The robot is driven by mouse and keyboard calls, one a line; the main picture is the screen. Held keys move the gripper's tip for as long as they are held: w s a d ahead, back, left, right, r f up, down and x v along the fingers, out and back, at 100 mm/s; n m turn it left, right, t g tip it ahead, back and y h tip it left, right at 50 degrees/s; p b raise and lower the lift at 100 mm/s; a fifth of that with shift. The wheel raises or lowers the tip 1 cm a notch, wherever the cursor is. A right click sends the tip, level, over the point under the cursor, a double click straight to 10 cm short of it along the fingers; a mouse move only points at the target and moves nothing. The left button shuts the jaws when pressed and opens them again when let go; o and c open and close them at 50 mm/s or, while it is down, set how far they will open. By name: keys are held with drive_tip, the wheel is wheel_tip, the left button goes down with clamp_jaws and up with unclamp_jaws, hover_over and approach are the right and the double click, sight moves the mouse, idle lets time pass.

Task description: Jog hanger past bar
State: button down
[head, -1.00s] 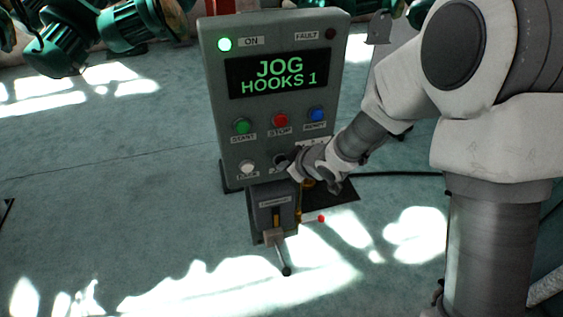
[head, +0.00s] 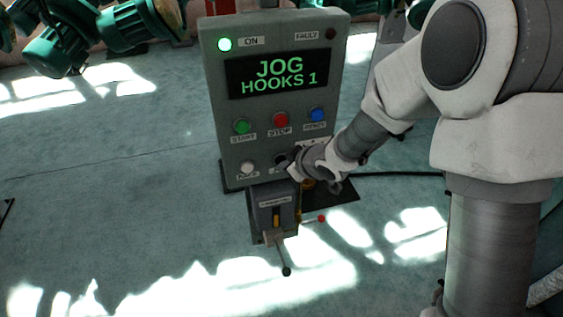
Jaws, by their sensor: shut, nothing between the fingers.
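A grey control panel (head: 214,110) stands in the middle of the head view. Its screen (head: 277,76) reads "JOG HOOKS 1" in green. A green start button (head: 241,126), a red stop button (head: 280,120) and a blue button (head: 317,115) sit in a row below it. A white button (head: 247,168) and a dark control (head: 280,160) sit lower. My gripper (head: 288,167) is shut and empty at the dark control. I cannot tell whether it touches it. Green hanging parts (head: 55,50) show at the upper left. I cannot pick out the hanger or bar.
A lever box (head: 268,215) with a handle (head: 286,270) stands below the panel. A black cable (head: 400,174) runs right. The floor (head: 110,215) at left is clear.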

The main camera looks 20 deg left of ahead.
drive_tip(key=shift+s, duration=0.1)
drive_tip(key=shift+s+d+b, duration=0.3)
drive_tip(key=shift+s+d, duration=0.15)
drive_tip(key=shift+s, duration=0.2)
drive_tip(key=shift+s+d+b, duration=0.2)
drive_tip(key=shift+s+d, duration=0.25)
drive_tip(key=shift+s, duration=0.25)
drive_tip(key=shift+s+d+b, duration=0.2)
drive_tip(key=shift+s+d, duration=0.2)
drive_tip(key=shift+s, duration=0.35)
drive_tip(key=shift+s+d+b, duration=0.2)
drive_tip(key=shift+s+d, duration=0.25)
drive_tip(key=shift+s, duration=0.25)
drive_tip(key=d+r+m+t+h, duration=0.1)
drive_tip(key=d+r+m+h, duration=0.2)
drive_tip(key=d+r, duration=0.45)
drive_tip(key=d+r+m+t+h, duration=0.1)
drive_tip(key=d+r+m+h, duration=0.25)
drive_tip(key=d, duration=0.65)
drive_tip(key=s+d+r+m+g, duration=0.1)
drive_tip(key=s+d+r+m, duration=0.2)
drive_tip(key=s, duration=0.5)
drive_tip(key=s+d+r+m+g, duration=0.1)
drive_tip(key=s+d+m, duration=0.3)
drive_tip(key=s, duration=0.5)
drive_tip(key=shift+s+d+r+g+b, duration=0.35)
drive_tip(key=shift+d+r, duration=0.3)
drive_tip(key=shift+r, duration=0.25)
